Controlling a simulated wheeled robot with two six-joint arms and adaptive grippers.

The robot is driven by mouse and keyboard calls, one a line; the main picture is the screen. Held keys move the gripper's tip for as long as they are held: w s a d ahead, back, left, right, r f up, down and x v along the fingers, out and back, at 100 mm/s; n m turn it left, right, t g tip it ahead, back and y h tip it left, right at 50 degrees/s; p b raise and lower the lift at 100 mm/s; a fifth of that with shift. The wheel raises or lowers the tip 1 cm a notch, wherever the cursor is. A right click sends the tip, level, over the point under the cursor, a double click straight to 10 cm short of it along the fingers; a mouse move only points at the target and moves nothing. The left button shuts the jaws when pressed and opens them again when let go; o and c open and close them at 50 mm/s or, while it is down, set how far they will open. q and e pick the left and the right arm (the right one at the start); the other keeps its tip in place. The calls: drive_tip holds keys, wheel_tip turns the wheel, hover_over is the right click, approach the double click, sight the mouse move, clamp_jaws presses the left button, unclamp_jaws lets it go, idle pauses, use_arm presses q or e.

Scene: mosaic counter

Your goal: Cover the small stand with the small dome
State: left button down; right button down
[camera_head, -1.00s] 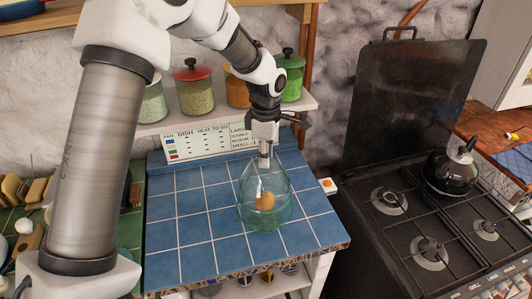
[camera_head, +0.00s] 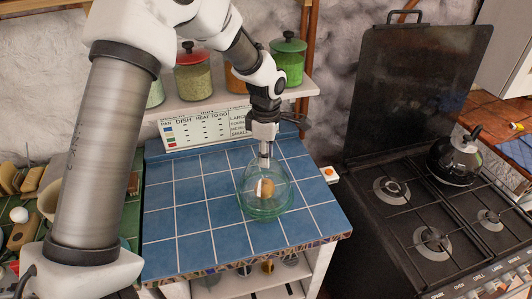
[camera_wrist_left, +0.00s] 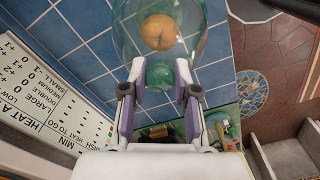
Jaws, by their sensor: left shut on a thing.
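The small dome (camera_head: 283,176) is clear greenish glass and stands upright on the blue tiled counter's near middle in the head view. My left gripper (camera_head: 265,157) is above it, shut on its top knob (camera_wrist_left: 159,76), and it also shows in the left wrist view (camera_wrist_left: 160,82). A round tan-brown item (camera_head: 264,188) shows through the glass, inside the dome. The small stand (camera_head: 266,211) appears as a green glass rim around the dome's foot. I cannot tell whether the dome rests on it or hangs just above. My right gripper is out of view.
The blue tiled counter (camera_head: 180,226) is clear around the dome. A sign board (camera_head: 195,131) stands at its back, below a shelf with jars (camera_head: 193,76). A black stove (camera_head: 405,215) with a kettle (camera_head: 453,160) is on the right. Food items lie at the far left.

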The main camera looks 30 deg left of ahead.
use_arm(q)
drive_tip(key=shift+s+r, duration=0.1)
idle(0.3)
drive_tip(key=shift+f, duration=0.5)
drive_tip(key=c, duration=0.8)
unclamp_jaws()
drive_tip(key=shift+r, duration=0.1)
wheel_tip(320, 180, up, 12)
drive_tip(key=shift+f, duration=0.1)
